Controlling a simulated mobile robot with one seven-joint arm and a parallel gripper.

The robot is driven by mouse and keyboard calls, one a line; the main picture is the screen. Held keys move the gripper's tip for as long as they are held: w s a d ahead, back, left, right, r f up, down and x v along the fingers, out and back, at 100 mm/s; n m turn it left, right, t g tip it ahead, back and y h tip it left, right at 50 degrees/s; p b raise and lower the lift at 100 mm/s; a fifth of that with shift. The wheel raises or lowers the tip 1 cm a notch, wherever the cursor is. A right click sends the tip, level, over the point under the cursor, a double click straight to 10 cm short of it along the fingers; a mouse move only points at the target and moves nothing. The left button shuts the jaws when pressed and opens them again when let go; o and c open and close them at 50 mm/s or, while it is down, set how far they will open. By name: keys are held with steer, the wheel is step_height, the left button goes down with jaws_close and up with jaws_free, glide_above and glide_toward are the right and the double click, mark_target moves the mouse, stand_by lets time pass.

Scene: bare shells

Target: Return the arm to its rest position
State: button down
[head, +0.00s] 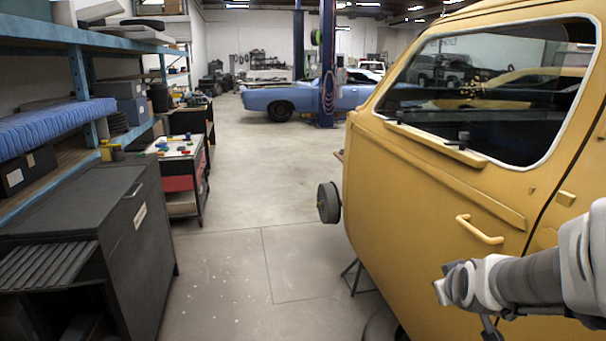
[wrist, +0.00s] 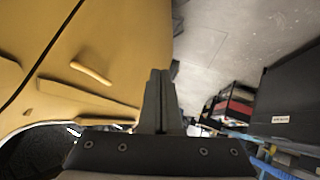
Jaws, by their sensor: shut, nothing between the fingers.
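My arm (head: 530,280) reaches in from the right edge of the head view, in front of the yellow vehicle body. Its end is at the lower right, and the fingers cannot be made out clearly there. In the wrist view my gripper (wrist: 160,75) shows as two dark fingers pressed together, shut with nothing between them. The wrist view is turned over, with the yellow body at upper left and the floor at upper right.
The yellow vehicle (head: 440,190) with its door handle (head: 480,230) fills the right side, close to my arm. A dark cabinet (head: 135,225), a tool cart (head: 183,165) and blue shelving (head: 75,75) line the left. Open floor (head: 250,200) runs between, toward a blue car (head: 275,102).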

steer(key=s+a+r+m+g+y+p, duration=0.1)
steer(key=s+a+r, duration=0.3)
steer(key=s, duration=0.6)
steer(key=s+a+r+g+y+p, duration=0.1)
steer(key=s+a+r+g, duration=0.2)
steer(key=s+a, duration=0.6)
steer(key=shift+s+a+r+m+y, duration=0.25)
steer(key=shift+s+r+m+y, duration=0.15)
steer(key=shift+s, duration=0.3)
steer(key=shift+d, duration=0.2)
